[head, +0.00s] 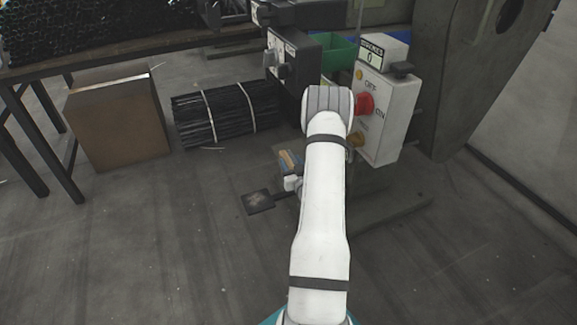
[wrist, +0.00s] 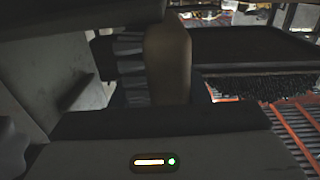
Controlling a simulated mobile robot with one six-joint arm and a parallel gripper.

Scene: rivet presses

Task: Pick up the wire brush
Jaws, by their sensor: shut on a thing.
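In the wrist view a rounded tan-brown piece, which looks like the handle of the wire brush (wrist: 168,62), stands upright just beyond my gripper (wrist: 160,108). A grey ribbed part lies against its left side; I cannot tell whether that is bristles or a finger pad. My gripper is shut on the brush, and its dark front edge and lit status bar fill the bottom of the wrist view. The fingertips are hardly visible.
A white control box (head: 392,115) with a red button stands right of my arm, close to it. A cardboard box (head: 118,120) and a strapped bundle of dark rods (head: 225,113) lie on the floor to the left. A green bin (head: 338,52) is behind. The front-left floor is clear.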

